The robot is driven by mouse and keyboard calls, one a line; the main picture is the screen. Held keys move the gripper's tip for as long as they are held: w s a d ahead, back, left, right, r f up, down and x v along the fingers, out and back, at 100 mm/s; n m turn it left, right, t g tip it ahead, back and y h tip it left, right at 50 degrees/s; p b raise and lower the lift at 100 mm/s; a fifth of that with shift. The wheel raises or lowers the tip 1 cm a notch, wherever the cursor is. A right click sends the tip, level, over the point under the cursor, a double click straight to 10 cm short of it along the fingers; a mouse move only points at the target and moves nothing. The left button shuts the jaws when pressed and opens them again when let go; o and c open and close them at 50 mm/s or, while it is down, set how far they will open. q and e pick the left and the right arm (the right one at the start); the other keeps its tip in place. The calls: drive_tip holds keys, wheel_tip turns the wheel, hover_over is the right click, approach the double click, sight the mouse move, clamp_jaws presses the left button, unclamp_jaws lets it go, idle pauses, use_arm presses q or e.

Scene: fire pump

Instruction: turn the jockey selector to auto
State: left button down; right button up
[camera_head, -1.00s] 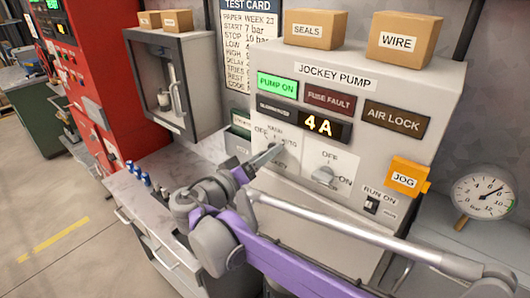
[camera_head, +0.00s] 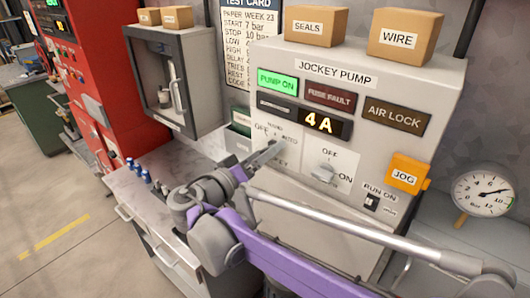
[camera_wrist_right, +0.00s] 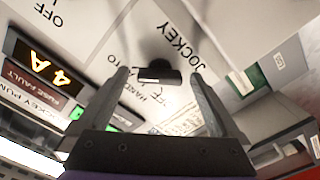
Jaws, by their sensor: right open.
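The jockey selector (camera_wrist_right: 160,74) is a dark knob with a pale mark on its near edge. In the right wrist view it sits between my right gripper's two fingers (camera_wrist_right: 159,82), with visible gaps on both sides. Its plate bears HAND, OFF and AUTO lettering. In the head view my right gripper (camera_head: 270,152) is at this plate (camera_head: 262,131) and hides most of the knob. The right gripper is open. Which label the knob points at is hard to tell. My left gripper is out of view.
A second selector knob (camera_head: 323,173), with OFF and ON labels, is just right of my gripper. An orange JOG box (camera_head: 407,172), a RUN ON switch (camera_head: 372,202) and a gauge (camera_head: 483,193) are farther right.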

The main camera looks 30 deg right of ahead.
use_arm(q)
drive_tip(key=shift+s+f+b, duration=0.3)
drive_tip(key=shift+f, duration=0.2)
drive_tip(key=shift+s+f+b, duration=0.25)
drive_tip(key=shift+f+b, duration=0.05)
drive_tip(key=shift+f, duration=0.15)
use_arm(e)
drive_tip(key=v, duration=1)
drive_tip(key=shift+a, duration=0.15)
drive_tip(key=shift+s, duration=0.1)
drive_tip(key=s+d+f+n+g+y, duration=0.1)
drive_tip(key=s+d+f+n+y, duration=0.2)
drive_tip(key=f, duration=0.6)
drive_tip(key=s+d+f+n+g+y, duration=0.15)
drive_tip(key=s+d+f+y, duration=0.3)
drive_tip(key=f, duration=0.45)
drive_tip(key=s+a+f+n+t+y, duration=0.1)
drive_tip(key=s+a+f+y, duration=0.6)
drive_tip(key=f+y, duration=0.2)
drive_tip(key=shift+a+f, duration=0.3)
drive_tip(key=shift+f, duration=0.15)
drive_tip(key=shift+s+t, duration=0.1)
drive_tip(key=shift+t, duration=0.15)
